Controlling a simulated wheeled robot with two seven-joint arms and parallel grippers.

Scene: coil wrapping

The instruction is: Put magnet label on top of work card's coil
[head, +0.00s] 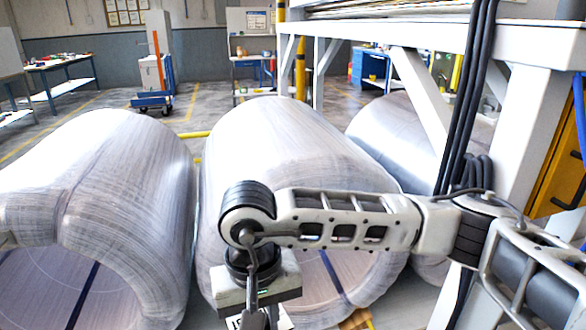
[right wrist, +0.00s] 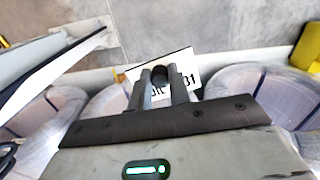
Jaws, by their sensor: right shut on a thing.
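Several large coils in clear wrap lie on their sides: a left coil (head: 110,170), a middle coil (head: 290,150) and a partly hidden right coil (head: 400,130). No work card can be made out, so I cannot tell which coil it names. My right gripper (right wrist: 160,82) is shut on a white magnet label (right wrist: 180,64) with black print, partly covered by the fingers. In the head view my right gripper (head: 258,318) points down in front of the middle coil, at the bottom edge, with a bit of the label showing. My left gripper is not in view.
A white steel frame (head: 420,80) with black cables stands right of the middle coil. A yellow cabinet (head: 562,170) is at the far right. Workbenches (head: 60,64) and a blue-orange trolley (head: 155,98) stand behind, with open floor between.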

